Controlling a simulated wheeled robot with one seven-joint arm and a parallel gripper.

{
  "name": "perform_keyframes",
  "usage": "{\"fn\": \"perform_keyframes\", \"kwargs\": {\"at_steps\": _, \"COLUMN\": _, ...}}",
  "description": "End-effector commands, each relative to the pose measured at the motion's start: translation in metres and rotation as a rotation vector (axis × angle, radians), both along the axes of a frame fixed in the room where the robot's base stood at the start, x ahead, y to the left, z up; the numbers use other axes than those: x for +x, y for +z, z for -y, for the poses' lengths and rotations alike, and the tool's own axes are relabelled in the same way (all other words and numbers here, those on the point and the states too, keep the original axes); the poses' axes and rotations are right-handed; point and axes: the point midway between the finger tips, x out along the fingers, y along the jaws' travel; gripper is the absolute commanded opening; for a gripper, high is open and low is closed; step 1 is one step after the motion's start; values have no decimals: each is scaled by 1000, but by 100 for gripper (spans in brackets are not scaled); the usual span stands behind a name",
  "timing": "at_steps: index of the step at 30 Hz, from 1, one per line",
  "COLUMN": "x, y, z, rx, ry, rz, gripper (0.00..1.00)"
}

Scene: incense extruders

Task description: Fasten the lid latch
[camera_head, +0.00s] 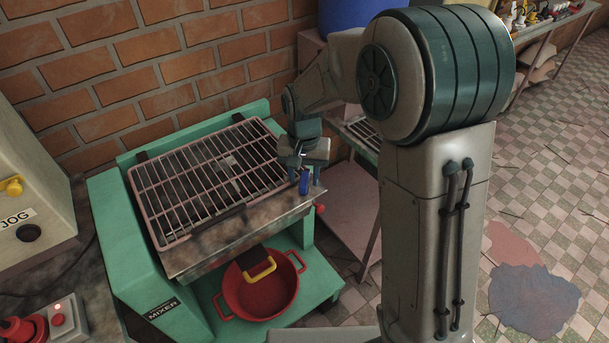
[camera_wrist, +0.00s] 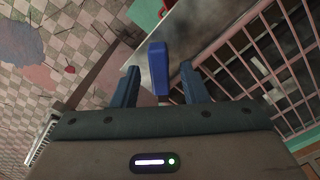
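The mixer (camera_head: 165,310) is a green machine with a metal top. Its barred grid lid (camera_head: 185,205) lies down flat over the top. A small blue lever, apparently the latch (camera_head: 304,185), stands at the right edge of the metal top. In the wrist view the blue latch (camera_wrist: 158,68) shows between the fingers. My gripper (camera_head: 304,172) is at the latch, and its fingers also show in the wrist view (camera_wrist: 159,80). The fingers are open, one on each side of the latch, with a visible gap on both sides. I cannot tell whether the latch is engaged.
A control box (camera_head: 30,205) stands at left, with a brick wall (camera_head: 150,65) behind. Open tiled floor (camera_head: 550,190) lies at right.

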Motion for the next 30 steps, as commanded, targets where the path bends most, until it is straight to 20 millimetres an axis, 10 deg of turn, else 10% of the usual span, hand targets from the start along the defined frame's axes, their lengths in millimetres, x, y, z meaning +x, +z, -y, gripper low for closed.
{"fn": "perform_keyframes", "kwargs": {"at_steps": 11, "x": 0, "y": -6, "z": 0, "rx": 0, "ry": 0, "rz": 0, "gripper": 40}}
{"fn": "perform_keyframes", "kwargs": {"at_steps": 15, "x": 0, "y": -6, "z": 0, "rx": 0, "ry": 0, "rz": 0, "gripper": 1}}
{"fn": "perform_keyframes", "kwargs": {"at_steps": 30, "x": 0, "y": -6, "z": 1, "rx": 0, "ry": 94, "rz": 1, "gripper": 0}}
